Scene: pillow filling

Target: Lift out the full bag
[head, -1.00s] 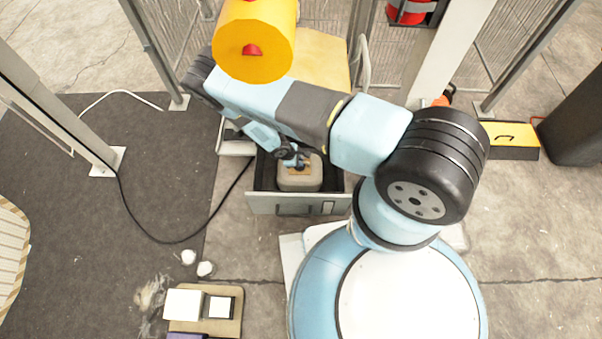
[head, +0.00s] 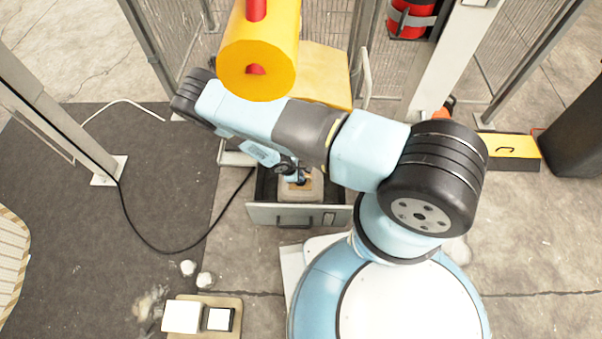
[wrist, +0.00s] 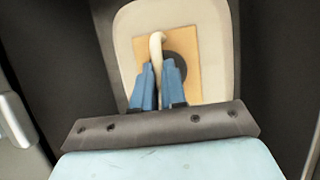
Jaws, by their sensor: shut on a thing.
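The full bag (head: 300,193) is a beige, rounded bag lying in an open drawer (head: 265,213). In the wrist view the bag (wrist: 215,25) has a tan square patch with a dark round spot and a cream handle (wrist: 157,45) on top. My gripper (wrist: 160,75) has blue fingers shut on that handle. In the head view my gripper (head: 298,179) is just above the bag, partly hidden by my arm. The bag appears still inside the drawer walls; whether it touches the drawer floor cannot be told.
The drawer's grey front with a dark handle faces my base. A yellow cylinder (head: 258,60) hangs above my arm. A metal post (head: 450,65) and mesh fence stand behind. A tan board (head: 203,303) with white blocks lies at the lower left, and white tufts (head: 205,279) lie nearby.

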